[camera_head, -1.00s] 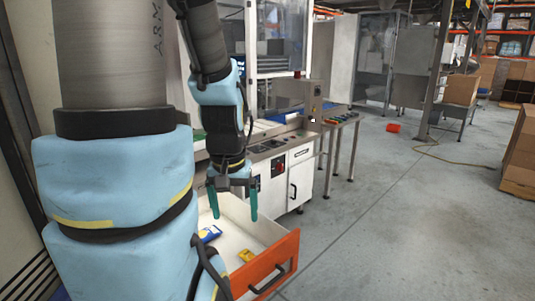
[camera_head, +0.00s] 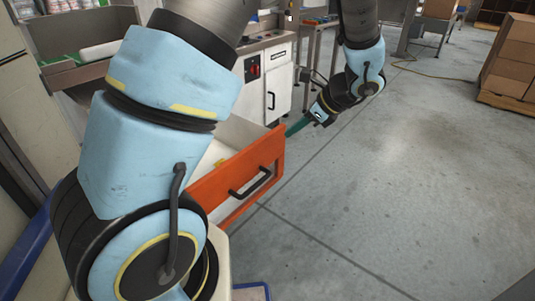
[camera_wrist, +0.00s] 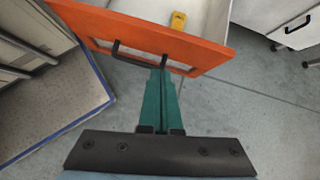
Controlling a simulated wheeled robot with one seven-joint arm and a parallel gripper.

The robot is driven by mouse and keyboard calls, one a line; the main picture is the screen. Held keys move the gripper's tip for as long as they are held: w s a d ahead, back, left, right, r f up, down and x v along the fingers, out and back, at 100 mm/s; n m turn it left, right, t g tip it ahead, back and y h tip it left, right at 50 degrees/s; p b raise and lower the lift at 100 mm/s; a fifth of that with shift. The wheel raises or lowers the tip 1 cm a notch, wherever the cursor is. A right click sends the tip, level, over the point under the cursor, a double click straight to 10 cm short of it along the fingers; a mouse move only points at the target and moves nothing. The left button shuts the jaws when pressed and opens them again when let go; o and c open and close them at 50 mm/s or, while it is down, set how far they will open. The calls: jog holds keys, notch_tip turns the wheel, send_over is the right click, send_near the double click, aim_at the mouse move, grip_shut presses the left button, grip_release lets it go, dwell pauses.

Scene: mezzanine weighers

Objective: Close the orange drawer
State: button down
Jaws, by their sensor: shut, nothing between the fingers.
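The orange drawer (camera_head: 232,172) stands pulled out, with a white inside and a black handle (camera_head: 251,183) on its front. In the wrist view the orange front (camera_wrist: 190,46) crosses the top, with the handle (camera_wrist: 118,52) on it. My gripper (camera_head: 290,130) is at the right edge of the drawer front in the head view, on the outer side. Its green fingers (camera_wrist: 161,72) are shut and empty, and their tips lie close to the lower edge of the front in the wrist view. I cannot tell whether they touch it. My arm hides the drawer's left part.
A yellow item (camera_wrist: 178,20) lies inside the drawer. A white cabinet (camera_head: 268,85) stands behind it. Stacked cardboard boxes (camera_head: 512,60) stand at the far right. The grey floor (camera_head: 400,170) in front and to the right is clear.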

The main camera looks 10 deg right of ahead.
jog(key=w+d+f+m+t+b, duration=0.1)
jog(key=d+f+m, duration=0.1)
jog(key=d+f, duration=0.1)
jog(key=b, duration=0.2)
send_near(265, 144)
jog(key=shift+t, duration=0.3)
jog(key=f, duration=0.1)
jog(key=w+a+f, duration=0.1)
jog(key=f, duration=0.1)
jog(key=a+f, duration=0.1)
jog(key=shift+w+f, duration=0.2)
jog(key=shift+w, duration=0.15)
jog(key=shift+w+a, duration=0.4)
jog(key=shift+a, duration=0.05)
